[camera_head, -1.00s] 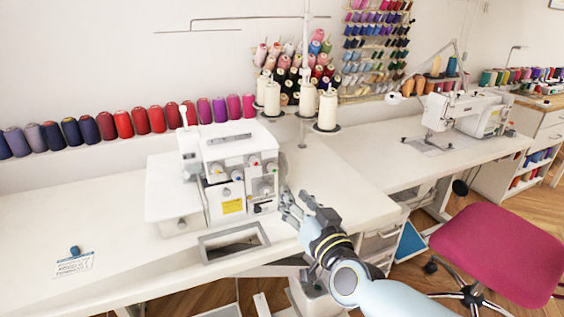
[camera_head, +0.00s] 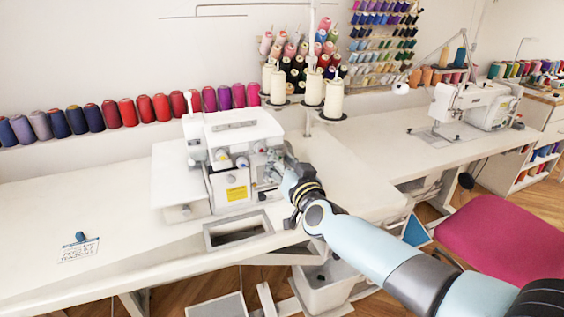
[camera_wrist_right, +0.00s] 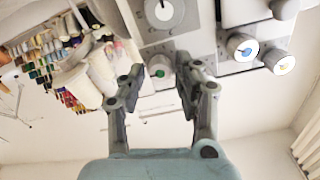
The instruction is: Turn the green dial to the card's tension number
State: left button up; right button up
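The white overlock machine (camera_head: 203,178) stands on the table with several tension dials on its front. The green dial (camera_wrist_right: 160,74) shows in the right wrist view, a white knob with a green centre, between and just beyond my right fingertips. My right gripper (camera_wrist_right: 160,82) is open around the line to the dial; I cannot tell whether a finger touches it. In the head view my right gripper (camera_head: 277,167) is at the machine's right front and hides the green dial. My left gripper is out of view.
A blue dial (camera_wrist_right: 242,48) and an orange-centred dial (camera_wrist_right: 279,62) sit right of the green one in the wrist view. Cream thread cones (camera_head: 311,95) stand behind the machine. A rectangular table cutout (camera_head: 236,231) is in front. The table's left is mostly clear.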

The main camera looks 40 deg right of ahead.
grip_shut()
jog(key=shift+m, duration=2.9)
grip_release()
jog(key=v, duration=1.2)
